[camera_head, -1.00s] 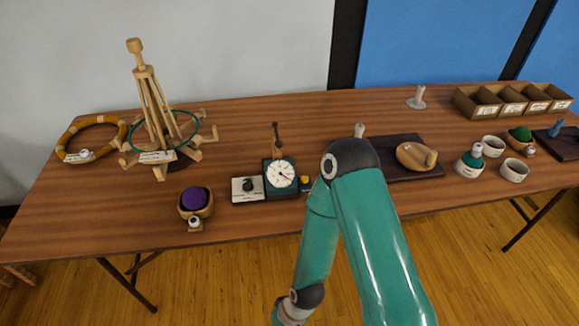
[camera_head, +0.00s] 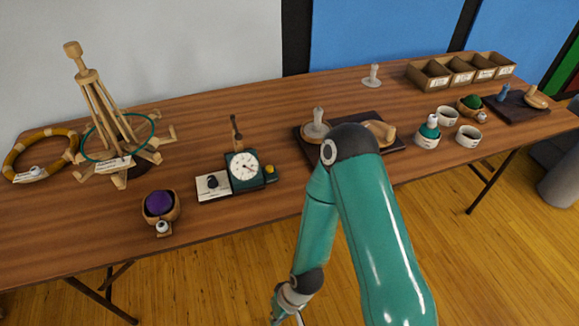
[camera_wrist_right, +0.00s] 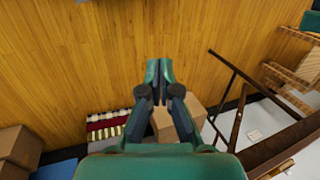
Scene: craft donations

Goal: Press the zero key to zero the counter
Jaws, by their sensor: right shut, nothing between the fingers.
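The counter (camera_head: 243,172) is a dark green box with a round white dial, standing near the front of the table. A small yellow key (camera_head: 270,169) sticks up at its right side; I cannot read any mark on it. A pale plate with a black knob (camera_head: 212,184) adjoins it on the left, and a wooden lever (camera_head: 236,128) stands behind the dial. My right gripper is shut and empty in the right wrist view (camera_wrist_right: 159,72), over the floor in front of the table, apart from the counter. My left gripper is not in view.
A purple ball in a wooden holder (camera_head: 161,204) stands left of the counter. A wooden yarn winder (camera_head: 100,110) and a ring (camera_head: 41,155) stand further left. A dark board (camera_head: 392,145) with wooden pieces lies right. Cardboard boxes (camera_wrist_right: 183,118) are on the floor.

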